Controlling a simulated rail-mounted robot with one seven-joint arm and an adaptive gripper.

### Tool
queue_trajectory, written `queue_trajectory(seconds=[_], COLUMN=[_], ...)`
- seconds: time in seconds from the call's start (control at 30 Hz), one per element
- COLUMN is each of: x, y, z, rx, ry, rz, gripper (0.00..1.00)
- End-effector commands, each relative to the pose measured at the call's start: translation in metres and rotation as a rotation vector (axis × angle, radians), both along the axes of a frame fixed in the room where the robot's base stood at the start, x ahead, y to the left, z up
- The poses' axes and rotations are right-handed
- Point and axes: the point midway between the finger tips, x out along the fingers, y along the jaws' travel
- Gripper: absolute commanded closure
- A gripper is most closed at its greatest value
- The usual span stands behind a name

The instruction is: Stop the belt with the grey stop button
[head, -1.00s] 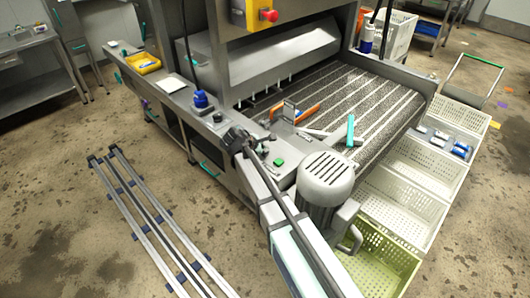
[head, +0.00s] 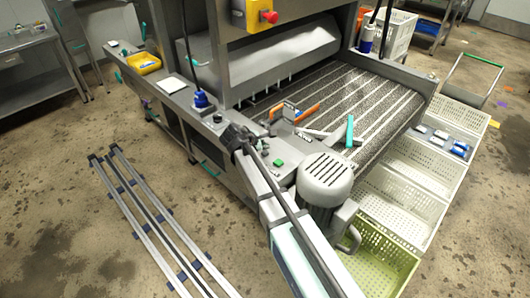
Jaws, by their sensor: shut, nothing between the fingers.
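My gripper (head: 235,136) is the dark end of my arm, over the front ledge of the belt machine. It looks shut and holds nothing. A green button (head: 279,162) sits on the ledge to the right of my gripper. A small grey, dark-edged round part (head: 265,151) lies beside it, between it and my gripper; it is too small to be sure that it is the grey stop button. I cannot tell whether my fingertips touch the panel. The striped mesh belt (head: 375,95) lies behind the ledge.
A finned grey motor (head: 326,178) stands right of my arm. Orange (head: 306,114) and teal (head: 350,131) bars are at the belt's near end. A blue knob (head: 201,99) and a red button on a yellow box (head: 269,16) are farther back. Crates (head: 385,245) line the right.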

Motion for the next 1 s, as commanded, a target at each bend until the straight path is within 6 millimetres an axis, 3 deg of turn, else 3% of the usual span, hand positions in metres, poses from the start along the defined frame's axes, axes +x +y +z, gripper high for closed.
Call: queue_trajectory(seconds=[0.5, 1.0], x=[0.000, 0.000], y=[0.000, 0.000], z=[0.046, 0.047], rx=[0.000, 0.000], ry=[0.000, 0.000], rz=[0.000, 0.000], gripper=[1.00, 1.00])
